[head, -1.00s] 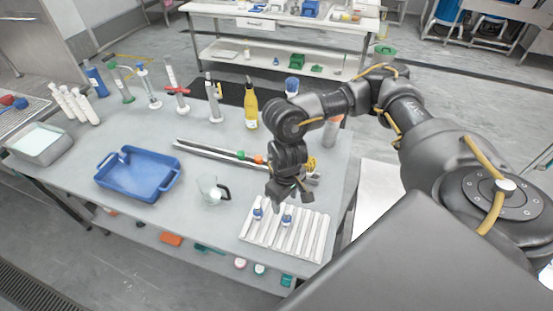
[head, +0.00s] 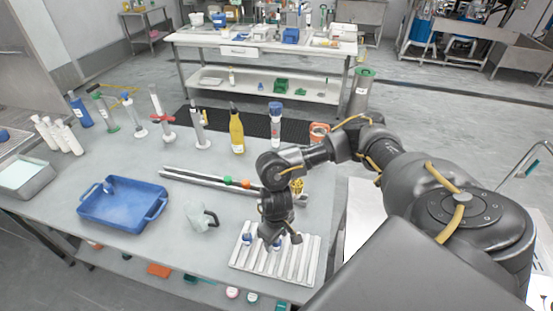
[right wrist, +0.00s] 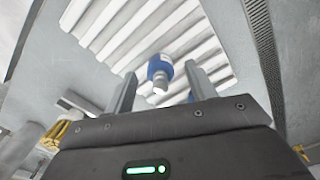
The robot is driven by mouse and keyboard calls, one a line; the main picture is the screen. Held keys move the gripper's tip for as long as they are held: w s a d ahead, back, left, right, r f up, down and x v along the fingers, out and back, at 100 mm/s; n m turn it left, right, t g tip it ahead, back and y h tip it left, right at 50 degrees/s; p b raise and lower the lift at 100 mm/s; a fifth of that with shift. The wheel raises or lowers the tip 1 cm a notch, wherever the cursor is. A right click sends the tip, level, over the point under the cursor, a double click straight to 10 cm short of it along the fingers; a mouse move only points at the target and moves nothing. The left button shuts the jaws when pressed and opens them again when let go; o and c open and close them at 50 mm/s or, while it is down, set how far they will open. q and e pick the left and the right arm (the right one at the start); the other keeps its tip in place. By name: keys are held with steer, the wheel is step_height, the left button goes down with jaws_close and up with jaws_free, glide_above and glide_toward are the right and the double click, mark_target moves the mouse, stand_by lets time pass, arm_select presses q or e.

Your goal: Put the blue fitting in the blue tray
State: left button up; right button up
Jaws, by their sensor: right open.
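Two blue fittings are in the head view on a white ribbed rack (head: 300,262) near the table's front edge. The left fitting (head: 247,239) is in plain sight; the right fitting (head: 276,244) is partly covered by my right gripper (head: 271,239). In the right wrist view one blue fitting (right wrist: 160,68) with a pale end lies between the open fingers of my right gripper (right wrist: 158,84), with gaps on both sides. The blue tray (head: 112,222) stands at the left of the table. My left gripper is not in view.
A glass jug (head: 198,216) with a black handle stands between the tray and the rack. A long metal rail (head: 200,179) lies behind it. A yellow bottle (head: 237,135) and several stands and cylinders line the back of the table.

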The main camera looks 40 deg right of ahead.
step_height(320, 180, down, 2)
steer(key=shift+f, duration=0.1)
steer(key=c, duration=1.1)
